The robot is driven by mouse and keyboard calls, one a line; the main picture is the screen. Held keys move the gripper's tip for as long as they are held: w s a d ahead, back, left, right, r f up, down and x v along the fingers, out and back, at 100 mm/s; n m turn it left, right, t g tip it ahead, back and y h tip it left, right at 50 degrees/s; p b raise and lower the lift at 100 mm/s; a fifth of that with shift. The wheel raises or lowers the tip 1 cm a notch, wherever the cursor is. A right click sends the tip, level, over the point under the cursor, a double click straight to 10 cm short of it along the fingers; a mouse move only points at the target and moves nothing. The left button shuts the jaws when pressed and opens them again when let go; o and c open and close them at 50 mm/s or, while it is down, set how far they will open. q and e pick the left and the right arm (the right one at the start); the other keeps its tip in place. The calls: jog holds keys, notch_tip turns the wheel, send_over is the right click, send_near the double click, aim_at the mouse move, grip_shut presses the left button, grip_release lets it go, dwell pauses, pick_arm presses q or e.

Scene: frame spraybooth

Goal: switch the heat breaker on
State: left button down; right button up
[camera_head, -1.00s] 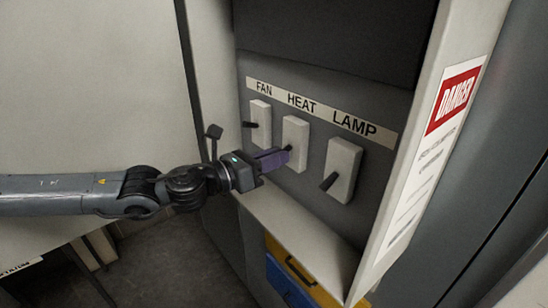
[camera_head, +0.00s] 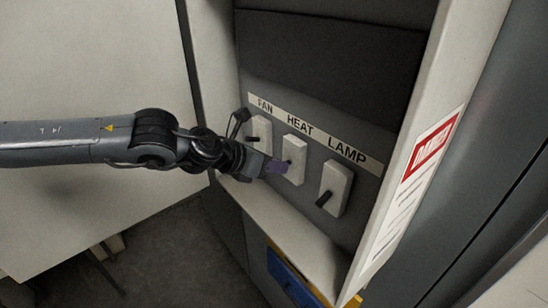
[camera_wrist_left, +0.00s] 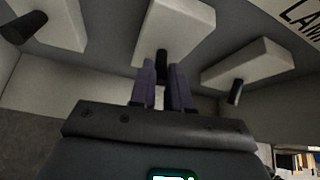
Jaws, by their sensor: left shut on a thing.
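The heat breaker (camera_head: 296,150) is a white block under the HEAT label, the middle of three on the grey panel. My left gripper (camera_head: 279,167) comes in from the left, its purple fingers at the front of this breaker. In the left wrist view, the fingers (camera_wrist_left: 163,84) are shut on the dark lever (camera_wrist_left: 162,59) of the middle white breaker (camera_wrist_left: 180,28). The lever's end is between the fingers and partly hidden. I cannot tell its on or off position. My right gripper is not in view.
The fan breaker (camera_head: 260,127) is close on the left and the lamp breaker (camera_head: 336,185) on the right, each with a dark lever sticking out. A pale side wall with a DANGER sign (camera_head: 432,150) bounds the recess on the right. A pale ledge (camera_head: 290,228) runs below.

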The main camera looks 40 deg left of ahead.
pick_arm(q)
jog(key=shift+w+r+g+y, duration=0.2)
jog(key=shift+r+g, duration=0.15)
jog(key=shift+g, duration=0.55)
jog(key=shift+w+r+g+y, duration=0.1)
jog(key=shift+r+g+y, duration=0.15)
jog(key=shift+g, duration=0.65)
jog(key=c, duration=1.1)
grip_release()
jog(key=shift+r, duration=0.1)
jog(key=shift+s+r, duration=0.25)
jog(key=shift+r, duration=0.15)
jog(key=b+v, duration=0.3)
jog(key=v, duration=0.6)
jog(key=shift+s+a+r+b, duration=0.15)
jog(key=shift+s+r+b, duration=0.05)
jog(key=shift+r+b, duration=0.1)
